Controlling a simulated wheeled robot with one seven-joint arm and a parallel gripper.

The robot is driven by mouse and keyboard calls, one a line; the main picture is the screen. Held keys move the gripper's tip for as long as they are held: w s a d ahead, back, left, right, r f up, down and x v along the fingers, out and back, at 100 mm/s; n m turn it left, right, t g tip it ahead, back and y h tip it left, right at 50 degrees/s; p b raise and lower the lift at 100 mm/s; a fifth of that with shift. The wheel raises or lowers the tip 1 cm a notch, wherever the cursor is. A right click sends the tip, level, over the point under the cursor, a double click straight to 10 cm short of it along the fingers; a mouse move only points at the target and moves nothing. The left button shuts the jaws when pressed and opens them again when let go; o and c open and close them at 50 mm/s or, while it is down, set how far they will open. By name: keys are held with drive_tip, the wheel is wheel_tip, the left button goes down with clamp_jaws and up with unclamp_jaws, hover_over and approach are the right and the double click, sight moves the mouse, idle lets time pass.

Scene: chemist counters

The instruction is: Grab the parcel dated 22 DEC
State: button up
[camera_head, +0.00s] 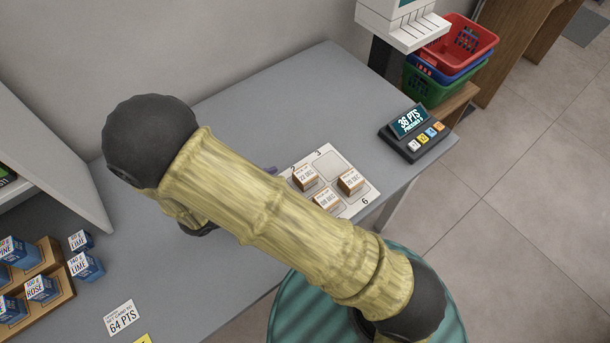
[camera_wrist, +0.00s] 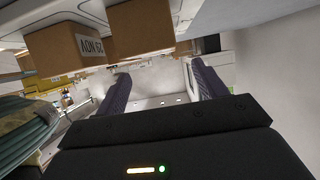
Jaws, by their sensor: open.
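The parcel labelled 22 DEC (camera_head: 306,179) is a small brown box with a white label. It stands on a white numbered mat (camera_head: 367,196) on the grey counter. Beside it stand a parcel that seems to read 08 DEC (camera_head: 327,202) and one reading 29 NOV (camera_head: 350,182). In the wrist view, the 29 NOV box (camera_wrist: 65,48) appears upside down; a closer brown box (camera_wrist: 140,30) has no readable label. My gripper (camera_wrist: 159,72) is open, with nothing seen between its dark fingers. In the head view it is mostly hidden behind my arm, left of the 22 DEC parcel.
A keypad display (camera_head: 408,125) reads 36 PTS at the counter's right. Blue boxes and a wooden rack (camera_head: 58,262) stand at the left, near a 64 PTS card (camera_head: 122,317). Stacked baskets (camera_head: 462,45) stand beyond. The counter behind the mat is clear.

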sight(303, 175)
drive_tip(key=shift+x, duration=1.2)
drive_tip(key=shift+p+x, duration=0.4)
drive_tip(key=shift+x, duration=2.2)
drive_tip(key=c, duration=1.1)
